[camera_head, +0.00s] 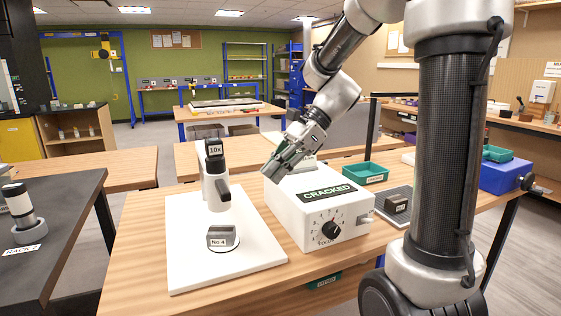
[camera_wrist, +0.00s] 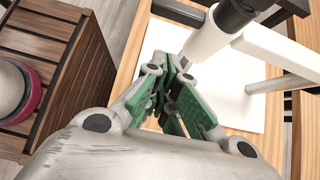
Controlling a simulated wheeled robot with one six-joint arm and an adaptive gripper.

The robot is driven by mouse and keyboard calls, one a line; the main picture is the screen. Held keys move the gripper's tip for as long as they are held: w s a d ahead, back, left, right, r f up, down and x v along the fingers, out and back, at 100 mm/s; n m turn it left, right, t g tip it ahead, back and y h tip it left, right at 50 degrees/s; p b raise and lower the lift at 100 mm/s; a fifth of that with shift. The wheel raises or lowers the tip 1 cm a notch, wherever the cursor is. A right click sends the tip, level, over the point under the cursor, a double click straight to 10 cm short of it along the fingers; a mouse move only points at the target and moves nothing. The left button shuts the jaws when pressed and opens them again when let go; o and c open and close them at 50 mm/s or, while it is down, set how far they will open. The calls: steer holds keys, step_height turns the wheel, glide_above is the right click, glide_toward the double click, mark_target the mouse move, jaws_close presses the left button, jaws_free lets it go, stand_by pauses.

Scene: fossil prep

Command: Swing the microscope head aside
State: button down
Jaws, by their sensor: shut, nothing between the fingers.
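The microscope head (camera_head: 216,178) is a white upright body with a dark top marked 10x and a dark tube at its side. It stands over a white base plate (camera_head: 190,268), with a grey block labelled No.4 (camera_head: 222,236) on the plate below it. My gripper (camera_head: 272,176) is shut and empty, to the right of the head and apart from it in the head view, by the top of the white box. In the wrist view the green-padded fingers (camera_wrist: 177,68) point toward the white arm and dark tube of the microscope (camera_wrist: 222,28); contact cannot be told.
A white box labelled CRACKED (camera_head: 318,215) with a focus dial stands right of the plate. A green tray (camera_head: 364,174) and a dark mat with a small block (camera_head: 397,204) lie farther right. A dark table (camera_head: 45,222) is at left. A slatted wooden surface (camera_wrist: 40,65) shows in the wrist view.

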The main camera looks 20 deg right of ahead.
steer(key=a+f, duration=0.3)
steer(key=a, duration=0.4)
steer(key=shift+s+a+f, duration=0.15)
steer(key=shift+f, duration=0.05)
steer(key=shift+a, duration=0.15)
